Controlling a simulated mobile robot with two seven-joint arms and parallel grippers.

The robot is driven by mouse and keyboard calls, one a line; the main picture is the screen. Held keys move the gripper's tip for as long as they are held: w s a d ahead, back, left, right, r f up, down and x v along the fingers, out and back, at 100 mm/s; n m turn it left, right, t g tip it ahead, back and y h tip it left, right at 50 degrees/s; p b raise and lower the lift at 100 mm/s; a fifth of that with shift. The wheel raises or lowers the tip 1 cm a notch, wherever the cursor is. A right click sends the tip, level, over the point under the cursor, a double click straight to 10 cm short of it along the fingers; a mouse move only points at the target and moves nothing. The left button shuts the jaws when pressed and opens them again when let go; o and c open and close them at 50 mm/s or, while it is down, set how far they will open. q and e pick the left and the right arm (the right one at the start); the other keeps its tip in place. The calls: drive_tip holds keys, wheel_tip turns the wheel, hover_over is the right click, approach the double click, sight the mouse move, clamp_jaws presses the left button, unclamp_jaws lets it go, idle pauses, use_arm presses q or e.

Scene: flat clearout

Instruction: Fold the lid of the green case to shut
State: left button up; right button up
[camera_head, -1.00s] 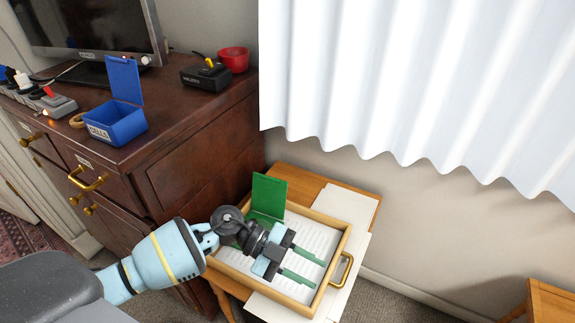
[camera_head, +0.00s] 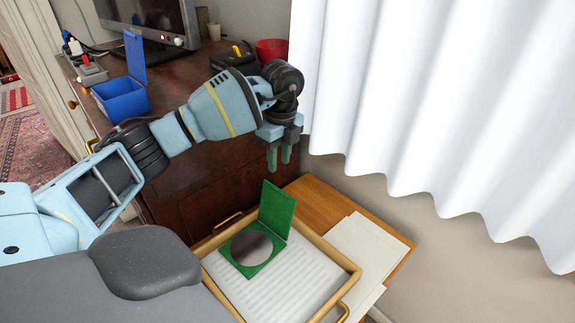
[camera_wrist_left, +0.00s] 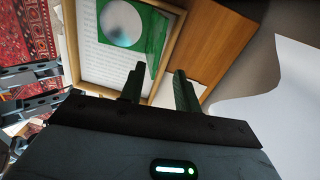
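The green case (camera_head: 277,210) lies open in a wooden tray, its lid standing up along the far right side of its base. A round grey mirror-like disc (camera_head: 252,248) sits in the base. The disc (camera_wrist_left: 121,22) and the green lid (camera_wrist_left: 157,32) also show at the top of the left wrist view. My left gripper (camera_head: 279,163) is above and beyond the lid, fingers pointing down and apart from the case. In the left wrist view its two green fingers (camera_wrist_left: 158,82) are apart with nothing between them. My right gripper is not in view.
The wooden tray (camera_head: 334,258) with brass handles holds printed paper and stands on a small wooden table (camera_head: 318,200). White sheets (camera_head: 362,245) lie to its right. A dark dresser with an open blue box (camera_head: 124,98) and a red cup (camera_head: 271,49) is behind. A white curtain hangs right.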

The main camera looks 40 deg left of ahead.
sight(278, 189)
use_arm(q)
drive_tip(key=shift+s+f, duration=0.15)
drive_tip(key=shift+f, duration=0.1)
wheel_tip(278, 189, down, 7)
drive_tip(key=shift+s+f+b, duration=0.15)
drive_tip(key=shift+b, duration=0.15)
clamp_jaws()
idle(0.3)
